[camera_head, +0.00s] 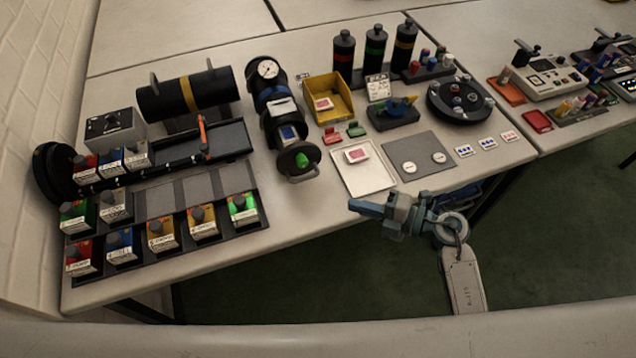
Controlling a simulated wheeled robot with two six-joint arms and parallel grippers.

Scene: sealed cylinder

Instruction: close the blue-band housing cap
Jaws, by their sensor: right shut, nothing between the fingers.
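The blue-band housing (263,88) is a dark cylinder lying on the table left of centre, with a round gauge at its far end and a blue band round its body. A white and blue label or insert shows on its near half. At its near end is a round dark cap (298,160) with a green knob and a small handle; I cannot tell if the cap is seated. My right gripper (358,207) is shut and empty, pointing left by the table's front edge, right of the cap and apart from it. My left gripper is out of view.
A yellow-band cylinder (165,98) lies at the left, behind racks of labelled blocks (160,235). A white tray (372,182) with a red-and-white card and a grey mat (405,145) lie right of the cap. A yellow bin (325,88) stands behind. Bare table lies front-left of the cap.

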